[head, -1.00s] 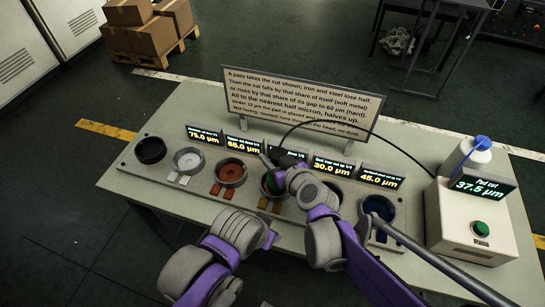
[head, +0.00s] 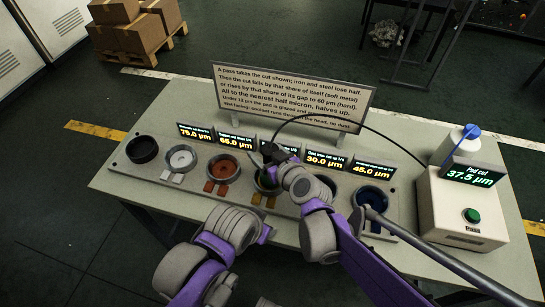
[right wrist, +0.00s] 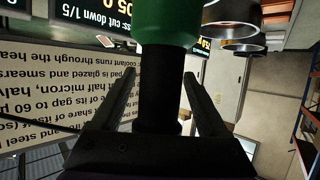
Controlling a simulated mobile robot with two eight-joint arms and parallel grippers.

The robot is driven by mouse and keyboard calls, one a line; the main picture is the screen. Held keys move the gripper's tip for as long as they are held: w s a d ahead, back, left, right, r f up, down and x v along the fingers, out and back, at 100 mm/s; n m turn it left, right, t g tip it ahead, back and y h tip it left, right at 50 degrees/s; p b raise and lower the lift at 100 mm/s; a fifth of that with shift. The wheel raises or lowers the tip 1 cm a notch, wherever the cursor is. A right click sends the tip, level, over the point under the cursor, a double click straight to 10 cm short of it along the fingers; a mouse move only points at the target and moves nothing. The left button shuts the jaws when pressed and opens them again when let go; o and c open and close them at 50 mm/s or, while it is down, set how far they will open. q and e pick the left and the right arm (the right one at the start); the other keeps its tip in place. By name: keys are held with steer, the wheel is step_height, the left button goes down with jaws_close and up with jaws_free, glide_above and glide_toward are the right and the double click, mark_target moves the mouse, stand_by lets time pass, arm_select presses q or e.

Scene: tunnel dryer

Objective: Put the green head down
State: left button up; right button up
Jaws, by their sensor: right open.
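The green head (right wrist: 166,24) has a black neck (right wrist: 160,85) and shows at the top of the right wrist view. My right gripper (right wrist: 160,82) is open, with a finger on each side of the neck and a gap to each. In the head view my right gripper (head: 273,154) is over the fourth cup from the left in the row. There the green head (head: 267,179) is mostly hidden by my arm and shows only as a dark green bit at that cup. My left arm shows in the head view, but its gripper cannot be made out.
A pale table (head: 120,178) bears a row of cups, such as the copper-coloured one (head: 222,168), with small displays behind. A sign (head: 292,97) stands at the back.

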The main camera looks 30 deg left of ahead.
steer(key=v, duration=1.2)
steer(key=shift+p, duration=0.4)
steer(key=shift+w, duration=0.1)
steer(key=s+d+f+m+h, duration=0.3)
steer(key=d+m+h, duration=0.1)
steer(key=d, duration=0.7)
steer(key=s+d+f+m+g+h, duration=0.1)
steer(key=s+d+f+m+h, duration=0.2)
steer(key=d, duration=0.9)
steer(key=s+d+f+m+g+h, duration=0.1)
steer(key=s+d+f+m+h, duration=0.2)
steer(key=d, duration=0.8)
steer(key=shift+s+d+m+h, duration=0.4)
steer(key=shift+s+m+h, duration=0.4)
steer(key=shift+s, duration=0.3)
steer(key=shift+w+a, duration=0.1)
